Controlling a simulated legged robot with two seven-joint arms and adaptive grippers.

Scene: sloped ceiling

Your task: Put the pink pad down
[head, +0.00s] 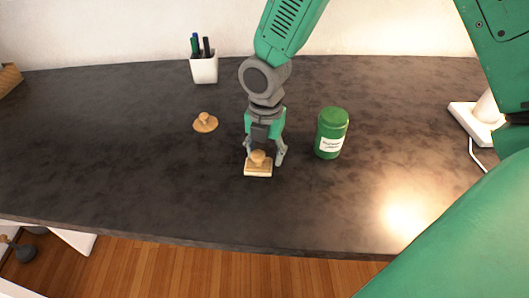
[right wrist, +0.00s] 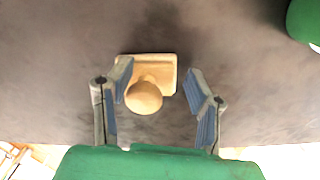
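A pale wooden block with a round knob (head: 258,168) sits on the dark countertop near its front middle. Its top and sides look tan; no pink shows, and its underside is hidden. My right gripper (head: 264,157) points down over it, with its fingers apart. In the right wrist view, the block (right wrist: 165,68) and its knob lie between the open fingers of the gripper (right wrist: 160,88). The knob is nearer the left finger, and a gap shows to the right finger. A round wooden piece with a knob (head: 205,123) lies farther back to the left. My left gripper is not in view.
A green jar (head: 331,134) stands close to the right of my right gripper. A white pen cup (head: 204,68) is at the back, and a white lamp base (head: 478,122) is at the right. The countertop (head: 110,150) is clear at front left.

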